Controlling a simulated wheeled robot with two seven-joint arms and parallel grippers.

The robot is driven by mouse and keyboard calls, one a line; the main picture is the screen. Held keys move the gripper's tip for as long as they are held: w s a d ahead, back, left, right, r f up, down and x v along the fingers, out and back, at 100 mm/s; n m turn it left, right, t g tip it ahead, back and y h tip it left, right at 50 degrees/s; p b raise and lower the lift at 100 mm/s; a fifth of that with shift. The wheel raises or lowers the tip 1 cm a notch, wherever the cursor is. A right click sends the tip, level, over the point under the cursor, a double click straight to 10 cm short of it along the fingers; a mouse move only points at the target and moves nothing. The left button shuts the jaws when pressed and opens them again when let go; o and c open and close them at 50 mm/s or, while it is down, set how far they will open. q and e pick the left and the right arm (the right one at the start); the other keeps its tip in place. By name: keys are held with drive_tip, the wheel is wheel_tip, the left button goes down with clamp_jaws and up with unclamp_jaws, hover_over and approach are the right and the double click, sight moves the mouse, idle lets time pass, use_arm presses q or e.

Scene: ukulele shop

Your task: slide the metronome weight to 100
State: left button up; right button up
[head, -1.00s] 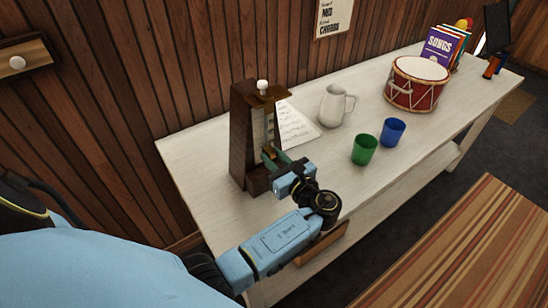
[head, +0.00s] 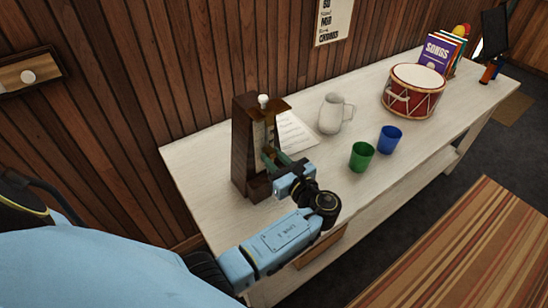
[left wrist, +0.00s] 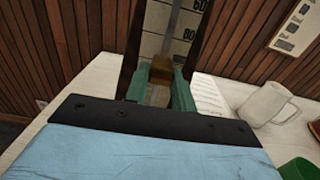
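The dark wooden metronome (head: 244,150) stands upright at the near left end of the white table, its scale facing my left gripper. The left wrist view shows the pale scale (left wrist: 152,42) with 60 at the top and 80 below it, and the grey rod (left wrist: 173,25). The brass-brown weight (left wrist: 160,70) sits on the rod just below the 80 mark. My left gripper (head: 270,160) reaches in at the metronome's front. Its green fingers (left wrist: 160,90) stand on both sides of the weight and appear closed on it. Lower numbers are hidden. My right gripper is out of view.
On the white table (head: 210,212), a sheet of paper (head: 295,132) and a white pitcher (head: 331,115) stand right of the metronome. Beyond are a green cup (head: 361,157), blue cup (head: 390,139), red drum (head: 413,92) and song books (head: 436,55). The wood wall is close behind.

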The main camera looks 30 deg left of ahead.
use_arm(q)
drive_tip(key=o, duration=0.4)
drive_tip(key=b+v, duration=0.1)
drive_tip(key=v, duration=1.2)
drive_tip(key=shift+s+d, duration=0.1)
drive_tip(key=shift+d, duration=0.1)
drive_tip(key=shift+s+f, duration=0.1)
